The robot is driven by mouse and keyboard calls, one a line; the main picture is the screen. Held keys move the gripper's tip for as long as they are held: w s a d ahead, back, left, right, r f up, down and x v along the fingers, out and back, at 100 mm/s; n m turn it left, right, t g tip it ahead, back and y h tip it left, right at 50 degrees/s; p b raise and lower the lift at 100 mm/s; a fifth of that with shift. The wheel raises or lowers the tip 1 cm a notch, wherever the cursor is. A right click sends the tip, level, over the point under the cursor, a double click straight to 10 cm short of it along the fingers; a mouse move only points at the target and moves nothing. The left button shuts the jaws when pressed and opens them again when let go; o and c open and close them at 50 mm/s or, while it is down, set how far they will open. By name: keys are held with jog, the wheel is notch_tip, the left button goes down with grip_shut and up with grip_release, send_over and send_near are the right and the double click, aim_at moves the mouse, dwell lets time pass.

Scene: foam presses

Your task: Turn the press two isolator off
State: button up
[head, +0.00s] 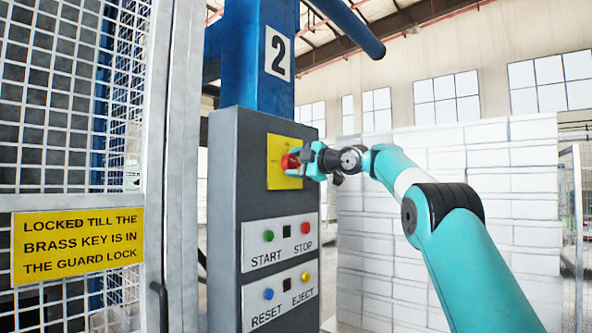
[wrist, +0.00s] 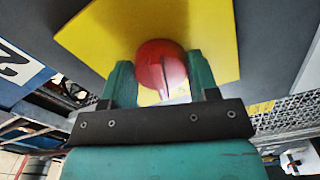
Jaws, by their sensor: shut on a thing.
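The isolator is a red rotary knob (head: 289,162) on a yellow plate (head: 284,181), high on the grey control panel under the number 2. My gripper (head: 300,160) reaches it from the right. In the wrist view the red knob (wrist: 160,65) sits between the two green fingers of my gripper (wrist: 160,82), which are shut on it. The yellow plate (wrist: 100,35) lies behind the knob. Any marks on the plate that show the switch position are too small or hidden to read.
Below the isolator the grey panel (head: 230,200) carries green START (head: 268,236), red STOP (head: 306,228), blue RESET (head: 268,294) and yellow EJECT (head: 304,277) buttons. A mesh guard (head: 60,165) with a yellow sign (head: 78,244) stands left. White stacked blocks (head: 500,200) stand behind my arm.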

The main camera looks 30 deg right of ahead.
jog(key=shift+n+b, duration=0.35)
jog(key=shift+n, duration=1.35)
jog(key=o, duration=0.9)
jog(key=b+v, duration=0.7)
jog(key=v, duration=1)
jog(key=shift+s+d+r+b, duration=0.1)
jog(key=shift+s+d+b, duration=0.1)
jog(key=shift+b, duration=0.1)
jog(key=shift+a, duration=0.1)
